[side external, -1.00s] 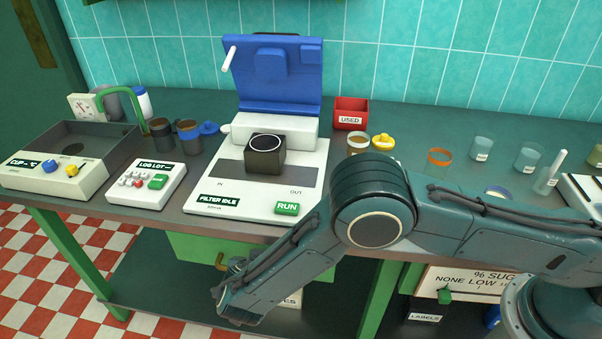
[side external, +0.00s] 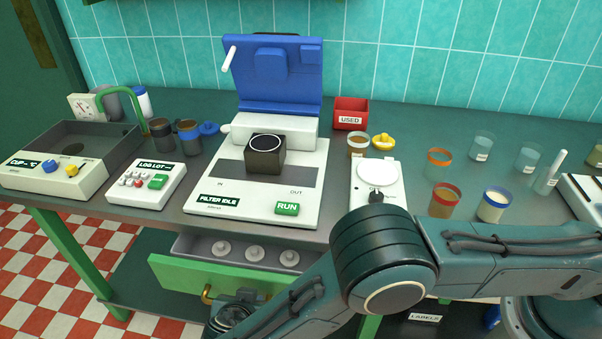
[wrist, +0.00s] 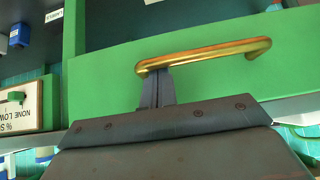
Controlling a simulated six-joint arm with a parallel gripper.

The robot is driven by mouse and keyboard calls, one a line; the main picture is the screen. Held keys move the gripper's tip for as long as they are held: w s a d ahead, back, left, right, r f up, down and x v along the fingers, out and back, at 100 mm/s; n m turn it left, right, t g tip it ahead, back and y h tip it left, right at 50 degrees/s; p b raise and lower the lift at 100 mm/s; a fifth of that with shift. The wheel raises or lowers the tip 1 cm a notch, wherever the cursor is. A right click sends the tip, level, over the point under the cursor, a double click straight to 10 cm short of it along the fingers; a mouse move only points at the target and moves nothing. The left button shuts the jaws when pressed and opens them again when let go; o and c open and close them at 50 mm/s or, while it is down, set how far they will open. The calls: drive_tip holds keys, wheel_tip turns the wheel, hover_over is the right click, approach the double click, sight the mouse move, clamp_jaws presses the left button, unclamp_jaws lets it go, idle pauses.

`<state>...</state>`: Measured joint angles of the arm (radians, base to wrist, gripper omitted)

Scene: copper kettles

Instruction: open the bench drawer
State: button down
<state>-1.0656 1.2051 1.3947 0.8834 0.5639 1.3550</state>
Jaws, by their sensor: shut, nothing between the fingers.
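The bench drawer (side external: 178,273) has a green front and stands pulled out from under the bench. Its grey inside holds several pale round pieces with knobs (side external: 255,253). The brass handle (side external: 207,295) is on the front, partly hidden by my wrist. In the wrist view the handle (wrist: 215,53) is a long brass bar across the green front (wrist: 110,75). My gripper (wrist: 157,75) has its fingers shut together, with their tips at the left part of the handle, hooked behind or just below it; I cannot tell which. In the side view my gripper (side external: 243,297) is low before the drawer front.
On the bench above stand the filter machine (side external: 265,190) with its blue raised lid, a log keypad (side external: 147,184) and a white scale (side external: 376,185). Several cups are at the right. Below is a dark shelf, with a checkered floor (side external: 60,270) at left.

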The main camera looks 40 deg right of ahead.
drive_tip(key=shift+r, duration=0.15)
wheel_tip(320, 180, up, 9)
drive_tip(key=s+a, duration=0.1)
drive_tip(key=shift+s+a, duration=0.2)
drive_tip(key=shift+s, duration=0.05)
drive_tip(key=c, duration=1.5)
unclamp_jaws()
drive_tip(key=shift+o, duration=0.2)
drive_tip(key=shift+w+n, duration=0.1)
drive_tip(key=shift+n, duration=0.2)
drive_tip(key=w+a+r+n+g+y, duration=0.2)
drive_tip(key=a+r+n+g+y, duration=0.2)
drive_tip(key=n, duration=1.3)
drive_tip(key=shift+r+n+g, duration=0.3)
drive_tip(key=shift+r, duration=0.1)
